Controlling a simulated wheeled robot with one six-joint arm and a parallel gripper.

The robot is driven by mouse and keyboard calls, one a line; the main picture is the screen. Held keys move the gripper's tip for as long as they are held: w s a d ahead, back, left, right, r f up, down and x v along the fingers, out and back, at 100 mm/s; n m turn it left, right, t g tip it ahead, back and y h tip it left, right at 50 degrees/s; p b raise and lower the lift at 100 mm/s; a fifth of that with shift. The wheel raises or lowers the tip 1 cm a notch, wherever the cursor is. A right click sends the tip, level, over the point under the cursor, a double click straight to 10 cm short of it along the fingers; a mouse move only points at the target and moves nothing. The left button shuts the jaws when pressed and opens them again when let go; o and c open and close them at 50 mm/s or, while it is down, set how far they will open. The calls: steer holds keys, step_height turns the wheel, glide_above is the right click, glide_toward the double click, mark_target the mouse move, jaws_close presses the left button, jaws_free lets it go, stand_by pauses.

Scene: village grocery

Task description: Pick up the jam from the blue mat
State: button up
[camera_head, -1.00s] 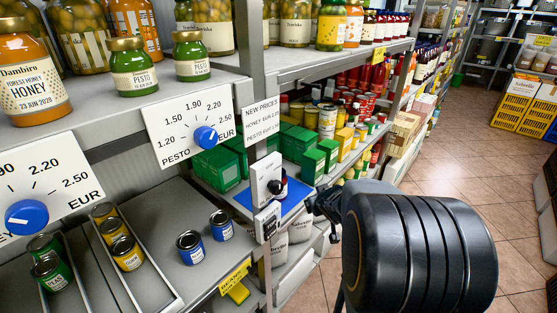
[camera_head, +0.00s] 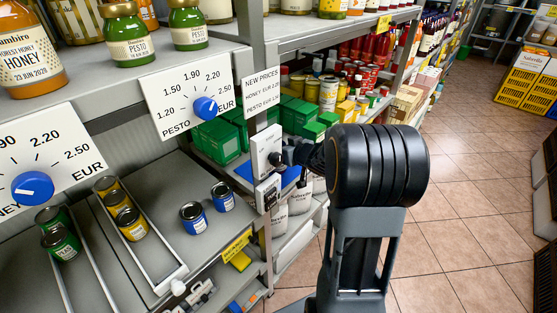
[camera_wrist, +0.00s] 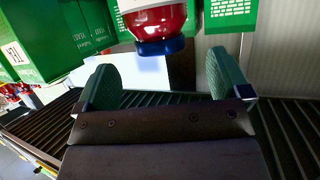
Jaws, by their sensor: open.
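The jam, a red jar with a white label and blue lid (camera_wrist: 158,22), is at the top of the wrist view, its lid end toward my gripper. My gripper (camera_wrist: 160,82) is open and empty there, its two green fingers apart and the jar beyond their tips, not between them. In the head view my gripper (camera_head: 293,153) is by the white box with the dark knob, over the mat area, and its fingers are hard to make out. Parts of the blue mat (camera_head: 292,175) show below my arm. The jam is hidden in the head view.
Green boxes (camera_head: 217,143) stand behind the mat and close around the jar in the wrist view (camera_wrist: 45,45). The white knob box (camera_head: 266,151) and a grey shelf post stand close left of my gripper. The tiled aisle (camera_head: 470,190) at right is clear.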

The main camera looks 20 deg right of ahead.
steer(key=shift+b+x, duration=0.5)
steer(key=shift+x, duration=2.35)
steer(key=shift+c, duration=0.4)
steer(key=shift+r, duration=0.1)
jaws_close()
